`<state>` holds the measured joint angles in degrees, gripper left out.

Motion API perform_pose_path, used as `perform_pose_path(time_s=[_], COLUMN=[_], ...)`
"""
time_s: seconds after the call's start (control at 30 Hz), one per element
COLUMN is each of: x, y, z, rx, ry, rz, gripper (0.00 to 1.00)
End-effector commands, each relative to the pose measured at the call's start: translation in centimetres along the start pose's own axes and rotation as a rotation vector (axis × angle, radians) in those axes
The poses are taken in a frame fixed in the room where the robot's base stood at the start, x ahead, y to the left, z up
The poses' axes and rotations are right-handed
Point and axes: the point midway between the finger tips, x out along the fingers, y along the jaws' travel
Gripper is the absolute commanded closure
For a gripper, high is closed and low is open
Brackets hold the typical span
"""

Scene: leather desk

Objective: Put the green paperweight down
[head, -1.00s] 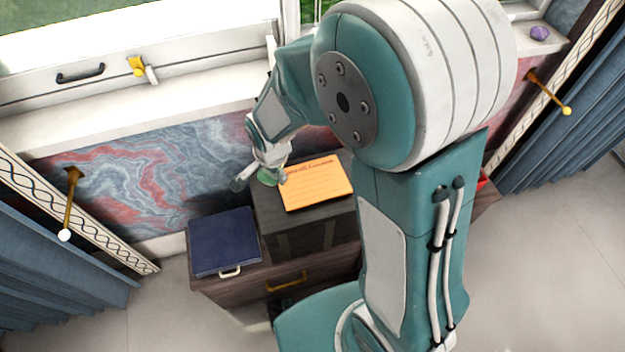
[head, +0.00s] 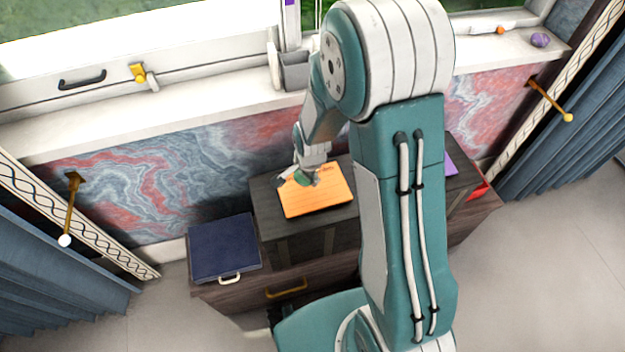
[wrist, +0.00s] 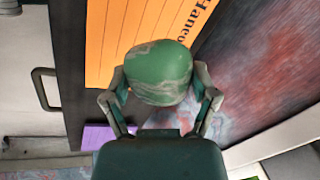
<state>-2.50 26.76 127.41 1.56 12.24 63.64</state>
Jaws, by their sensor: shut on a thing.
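The green paperweight (wrist: 160,72) is a rounded, pale-veined green piece between the two fingers of my gripper (wrist: 160,92) in the wrist view. My gripper is shut on it. In the head view my gripper (head: 298,180) is over the upper left part of the orange notepad (head: 322,198), and a bit of the green paperweight (head: 305,178) shows there. The notepad also fills the upper left of the wrist view (wrist: 125,30), behind the paperweight. I cannot tell whether the paperweight touches the notepad.
The notepad lies on a dark raised box (head: 270,215) on the wooden desk. A dark blue binder (head: 223,247) lies to the left. A purple item (head: 449,163) and a red item (head: 480,188) lie to the right, partly behind my arm. A windowsill runs behind.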

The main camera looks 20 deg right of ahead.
Motion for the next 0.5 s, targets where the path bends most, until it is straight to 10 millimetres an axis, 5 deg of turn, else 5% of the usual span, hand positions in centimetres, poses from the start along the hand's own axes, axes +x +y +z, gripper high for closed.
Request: perform_pose_path(time_s=[0.5], x=[5.5], y=[1.2], z=[-1.7], rx=[0.001], ry=[0.0], rz=[0.0], gripper=[0.84])
